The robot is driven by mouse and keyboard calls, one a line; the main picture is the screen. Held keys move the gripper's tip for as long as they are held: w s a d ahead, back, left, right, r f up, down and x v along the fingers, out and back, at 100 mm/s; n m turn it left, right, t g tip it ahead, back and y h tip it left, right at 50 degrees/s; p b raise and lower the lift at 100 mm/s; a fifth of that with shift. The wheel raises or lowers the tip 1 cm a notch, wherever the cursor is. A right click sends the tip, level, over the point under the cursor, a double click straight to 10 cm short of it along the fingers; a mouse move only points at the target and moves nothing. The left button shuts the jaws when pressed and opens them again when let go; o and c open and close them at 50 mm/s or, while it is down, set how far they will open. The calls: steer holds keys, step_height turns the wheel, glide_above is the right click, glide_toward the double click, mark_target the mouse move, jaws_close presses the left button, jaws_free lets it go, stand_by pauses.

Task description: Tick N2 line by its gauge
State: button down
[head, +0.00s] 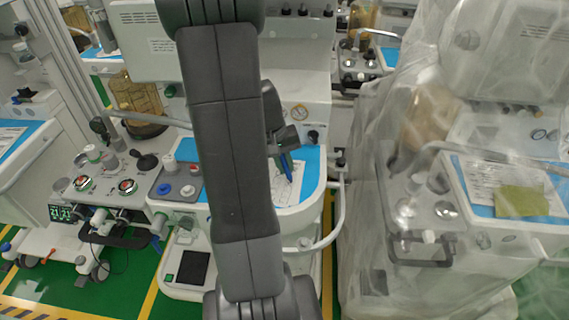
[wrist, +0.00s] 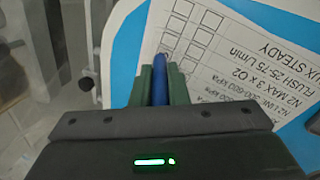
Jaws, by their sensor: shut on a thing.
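My gripper (head: 285,155) is shut on a blue pen (head: 288,168), which points down over the checklist sheet (head: 283,195) on the cart's blue worktop. In the wrist view, the blue pen (wrist: 160,84) stands between the two dark green fingers, and its far end overlaps the sheet (wrist: 215,50) near the columns of boxes. I cannot tell whether it touches the paper. The print is upside down there, with an N2 line entry partly covered by my gripper (wrist: 160,92). The boxes I can see look empty. A small round gauge (head: 299,113) sits on the cart front behind the sheet.
Two round dials with red and green (head: 83,183) (head: 127,186) are on the unit at left. A plastic-draped cart (head: 440,180) stands close on the right. A white rail (head: 340,205) curves around the worktop's right side. My arm hides the middle of the head view.

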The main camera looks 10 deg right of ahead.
steer(key=shift+s+d+p+v, duration=0.1)
steer(key=shift+d+p+v, duration=0.15)
steer(key=shift+p+v, duration=0.8)
steer(key=shift+s+d+p+v, duration=0.1)
steer(key=shift+d+p+v, duration=0.15)
steer(key=shift+p+v, duration=0.75)
steer(key=shift+s+d+p+v, duration=0.1)
steer(key=shift+d+p+v, duration=0.35)
steer(key=shift+v, duration=1)
steer(key=shift+a+r, duration=0.15)
